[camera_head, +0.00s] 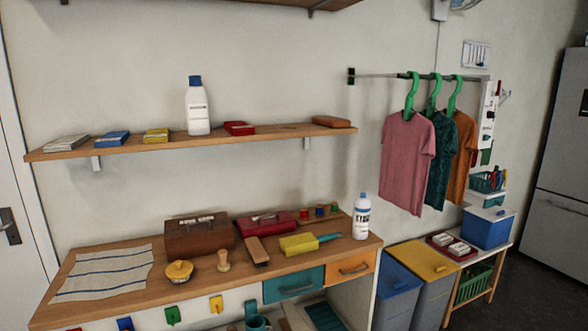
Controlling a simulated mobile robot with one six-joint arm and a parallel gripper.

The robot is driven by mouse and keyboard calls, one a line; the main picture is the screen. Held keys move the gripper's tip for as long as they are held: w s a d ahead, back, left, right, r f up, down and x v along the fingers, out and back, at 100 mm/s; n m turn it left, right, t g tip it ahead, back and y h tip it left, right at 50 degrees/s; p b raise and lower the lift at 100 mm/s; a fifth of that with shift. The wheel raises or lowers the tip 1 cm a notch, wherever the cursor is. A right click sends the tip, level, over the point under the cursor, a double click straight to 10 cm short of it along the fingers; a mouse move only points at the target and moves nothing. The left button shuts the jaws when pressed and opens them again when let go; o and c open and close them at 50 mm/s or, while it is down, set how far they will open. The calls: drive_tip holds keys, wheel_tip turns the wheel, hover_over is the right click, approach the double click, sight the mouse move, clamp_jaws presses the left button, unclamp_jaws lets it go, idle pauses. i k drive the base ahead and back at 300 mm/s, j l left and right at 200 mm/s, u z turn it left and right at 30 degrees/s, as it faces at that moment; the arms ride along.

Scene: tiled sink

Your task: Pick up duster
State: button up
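The duster seems to be the yellow block-shaped head with a teal handle (299,244). It lies flat on the wooden counter (205,281), near its front edge and right of the middle, with the handle pointing right. A brown brush (256,252) lies just to its left, apart from it. A white bottle with a blue cap (361,218) stands upright to its right, near the counter's right end. My gripper is not in view.
Behind the duster are a red box (266,223) and small spools (319,211). A brown toolbox (198,238), wooden stamp-like piece (223,261) and yellow round brush (179,271) stand left. A shelf (270,138) runs above. Bins (436,261) stand right of the counter.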

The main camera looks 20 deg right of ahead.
sight(292, 245)
drive_tip(key=i+l+z, duration=0.2)
drive_tip(key=i, duration=0.4)
drive_tip(key=i+l+z, duration=0.2)
drive_tip(key=i, duration=0.45)
drive_tip(key=i+l+z, duration=0.2)
drive_tip(key=i, duration=0.4)
